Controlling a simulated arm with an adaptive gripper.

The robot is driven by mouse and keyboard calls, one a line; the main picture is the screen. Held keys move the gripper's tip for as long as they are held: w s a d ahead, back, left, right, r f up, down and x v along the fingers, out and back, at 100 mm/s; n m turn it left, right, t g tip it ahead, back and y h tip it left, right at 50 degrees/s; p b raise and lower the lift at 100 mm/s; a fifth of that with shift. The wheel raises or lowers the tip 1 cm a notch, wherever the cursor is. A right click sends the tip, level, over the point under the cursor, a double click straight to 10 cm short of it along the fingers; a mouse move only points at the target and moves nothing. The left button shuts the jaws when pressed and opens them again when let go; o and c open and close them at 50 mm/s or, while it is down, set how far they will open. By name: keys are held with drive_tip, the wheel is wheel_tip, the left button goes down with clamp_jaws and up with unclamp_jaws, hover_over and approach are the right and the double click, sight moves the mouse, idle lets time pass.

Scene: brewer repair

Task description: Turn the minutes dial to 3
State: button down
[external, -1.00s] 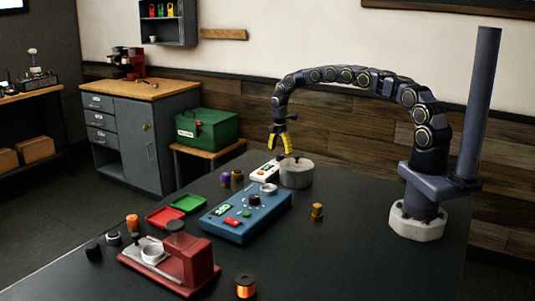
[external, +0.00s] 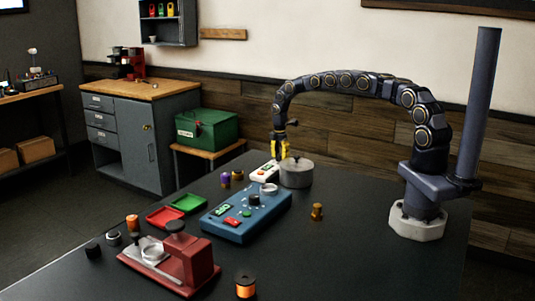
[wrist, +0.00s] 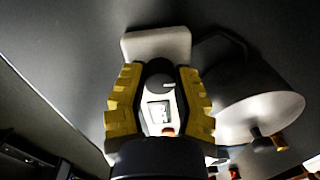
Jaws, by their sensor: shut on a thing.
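The minutes dial (wrist: 158,72) is a dark round knob with a light pointer mark on a white timer box (wrist: 157,42). The box also shows in the external view (external: 264,173), at the far side of the dark table. My gripper (wrist: 161,73) has its yellow fingers on both sides of the dial and is shut on it. A small display (wrist: 158,112) shows on the box between the fingers; its digits are too small to read. In the external view my gripper (external: 280,158) points down over the box, and the dial is hidden there.
A grey lidded pot (external: 297,174) stands close to the right of the box. A blue control panel (external: 246,217) lies in front, with a red brewer base (external: 200,262) nearer. Red (external: 165,215) and green (external: 188,203) trays sit at the left.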

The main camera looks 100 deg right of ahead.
drive_tip(key=m, duration=0.5)
drive_tip(key=shift+a+f, duration=0.1)
drive_tip(key=m, duration=0.6)
drive_tip(key=shift+m, duration=0.4)
drive_tip(key=m, duration=0.5)
drive_tip(key=shift+a+t, duration=0.1)
drive_tip(key=shift+t, duration=0.2)
drive_tip(key=m, duration=0.6)
drive_tip(key=shift+m, duration=0.3)
